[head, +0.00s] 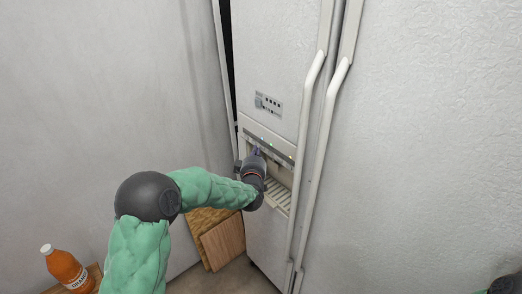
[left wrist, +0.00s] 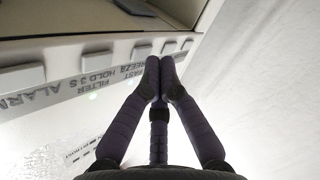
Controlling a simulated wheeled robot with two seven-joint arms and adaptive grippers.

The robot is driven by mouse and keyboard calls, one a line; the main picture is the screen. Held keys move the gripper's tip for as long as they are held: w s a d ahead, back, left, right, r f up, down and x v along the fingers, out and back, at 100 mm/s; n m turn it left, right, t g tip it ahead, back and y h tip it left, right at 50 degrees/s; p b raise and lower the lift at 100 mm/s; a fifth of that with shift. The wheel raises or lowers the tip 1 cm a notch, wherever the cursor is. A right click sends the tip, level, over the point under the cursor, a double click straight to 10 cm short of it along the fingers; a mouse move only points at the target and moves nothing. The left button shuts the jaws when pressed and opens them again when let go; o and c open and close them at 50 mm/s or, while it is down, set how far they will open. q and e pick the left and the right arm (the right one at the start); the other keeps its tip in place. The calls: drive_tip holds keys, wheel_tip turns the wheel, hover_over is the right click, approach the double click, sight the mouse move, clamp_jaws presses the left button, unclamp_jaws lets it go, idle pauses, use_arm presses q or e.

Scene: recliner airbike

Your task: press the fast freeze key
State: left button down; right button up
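The fast freeze key (left wrist: 141,52) is a pale grey key in a row on the refrigerator's dispenser panel. Its "FAST FREEZE" label (left wrist: 128,72) appears upside down in the left wrist view, partly behind my fingers. My left gripper (left wrist: 158,68) is shut and empty, its dark fingertips together, just right of this key in that view. I cannot tell whether they touch the panel. In the head view my left gripper (head: 256,151) is at the dispenser panel (head: 272,146) and hides part of it. My right gripper is not in view.
Other keys (left wrist: 97,62) lie close on both sides in the row. The white refrigerator (head: 275,60) has two long door handles (head: 308,120) right of the dispenser. Wooden boards (head: 222,243) lean below, and an orange bottle (head: 66,270) stands at lower left.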

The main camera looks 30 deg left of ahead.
use_arm(q)
drive_tip(key=shift+s+a, duration=0.15)
drive_tip(key=shift+s, duration=0.3)
drive_tip(key=s+a+b, duration=0.2)
drive_tip(key=s, duration=0.3)
drive_tip(key=shift+s+a, duration=0.15)
drive_tip(key=shift+s, duration=0.15)
idle(0.5)
drive_tip(key=s+d+f+m+g+h, duration=0.2)
drive_tip(key=d+f, duration=0.3)
drive_tip(key=f, duration=0.4)
drive_tip(key=s+d+f+m+g+h, duration=0.2)
drive_tip(key=d+f, duration=0.3)
drive_tip(key=f, duration=0.4)
drive_tip(key=s+d+f+m+g+h, duration=0.25)
drive_tip(key=d+f, duration=0.25)
drive_tip(key=f, duration=0.4)
drive_tip(key=s+d+f+m+g+h, duration=0.1)
drive_tip(key=s+d+f+g, duration=0.1)
drive_tip(key=s+d+f, duration=0.2)
drive_tip(key=s+d+f+m+g+h, duration=0.2)
drive_tip(key=s+d+f, duration=0.3)
drive_tip(key=s, duration=0.6)
drive_tip(key=s+d+f+m+g+h, duration=0.1)
drive_tip(key=s+d+f+m+g, duration=0.1)
drive_tip(key=s+d+f+g, duration=0.2)
drive_tip(key=s+f, duration=0.3)
drive_tip(key=s, duration=0.1)
drive_tip(key=shift+s+d, duration=0.2)
drive_tip(key=shift+d, duration=0.2)
